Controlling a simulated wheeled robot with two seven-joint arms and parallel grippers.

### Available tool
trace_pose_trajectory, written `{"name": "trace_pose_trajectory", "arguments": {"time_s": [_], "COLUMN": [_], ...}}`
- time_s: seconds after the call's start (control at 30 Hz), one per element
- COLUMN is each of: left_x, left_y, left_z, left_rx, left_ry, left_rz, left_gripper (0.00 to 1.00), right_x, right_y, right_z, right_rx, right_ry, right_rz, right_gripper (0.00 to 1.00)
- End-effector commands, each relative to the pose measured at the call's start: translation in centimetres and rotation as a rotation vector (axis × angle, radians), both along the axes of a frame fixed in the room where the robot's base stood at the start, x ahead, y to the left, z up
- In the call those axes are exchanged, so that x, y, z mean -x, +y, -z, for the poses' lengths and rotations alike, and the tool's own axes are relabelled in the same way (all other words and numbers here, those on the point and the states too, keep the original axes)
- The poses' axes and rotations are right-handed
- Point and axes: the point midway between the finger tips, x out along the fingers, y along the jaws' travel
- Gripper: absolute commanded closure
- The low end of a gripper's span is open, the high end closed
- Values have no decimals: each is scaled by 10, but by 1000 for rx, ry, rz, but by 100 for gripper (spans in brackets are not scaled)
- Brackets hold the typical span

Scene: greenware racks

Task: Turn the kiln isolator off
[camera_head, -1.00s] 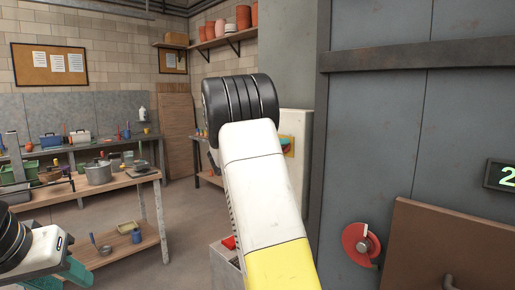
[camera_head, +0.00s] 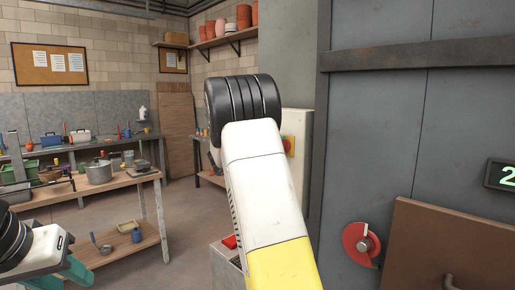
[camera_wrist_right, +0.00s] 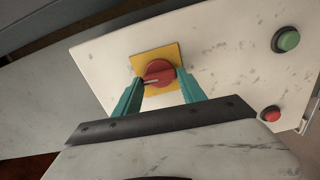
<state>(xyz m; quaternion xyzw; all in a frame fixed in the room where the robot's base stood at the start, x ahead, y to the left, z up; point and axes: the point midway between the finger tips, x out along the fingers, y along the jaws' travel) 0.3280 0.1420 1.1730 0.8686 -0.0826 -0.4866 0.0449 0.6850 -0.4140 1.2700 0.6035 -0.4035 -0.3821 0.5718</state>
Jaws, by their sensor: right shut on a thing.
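The kiln isolator is a red rotary knob (camera_wrist_right: 159,72) on a yellow square plate (camera_wrist_right: 143,60), fixed to a pale scuffed box (camera_wrist_right: 215,50). A pale mark on the knob points left, slightly down, in the wrist view. My right gripper (camera_wrist_right: 160,79) has its teal fingers on either side of the knob and is shut on it. In the head view my right arm hides most of the box; part of the knob and plate (camera_head: 289,146) shows at its right edge. My left gripper (camera_head: 76,271) is at the lower left, away from the isolator; its jaw opening is unclear.
A green button (camera_wrist_right: 288,40) and a red button (camera_wrist_right: 271,114) sit right of the isolator in the wrist view. The grey kiln wall (camera_head: 375,140) with a red disc (camera_head: 354,238) stands at right. A wooden workbench (camera_head: 115,183) is at left, with clear floor beside it.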

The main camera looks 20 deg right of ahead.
Motion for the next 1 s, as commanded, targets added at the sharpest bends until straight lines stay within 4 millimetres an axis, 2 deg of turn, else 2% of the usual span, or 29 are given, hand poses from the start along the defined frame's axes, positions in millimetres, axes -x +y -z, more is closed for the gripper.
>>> {"name": "trace_pose_trajectory", "arguments": {"time_s": [0.7, 0.73, 0.8, 0.83, 1.0], "left_x": [0, 0, 0, 0, 0], "left_y": [0, 0, 0, 0, 0], "left_z": [0, 0, 0, 0, 0], "left_rx": [0, 0, 0, 0, 0], "left_ry": [0, 0, 0, 0, 0], "left_rz": [0, 0, 0, 0, 0], "left_gripper": [64, 64, 64, 64, 64], "right_x": [-1, -1, -1, -1, 0], "right_y": [2, 2, 1, 1, 1], "right_z": [2, 2, 2, 1, 1], "right_rx": [26, 26, 26, 26, 26], "right_ry": [68, 68, 67, 67, 65], "right_rz": [-3, -3, -3, -3, -1], "right_gripper": [92, 46, 32, 30, 30]}}
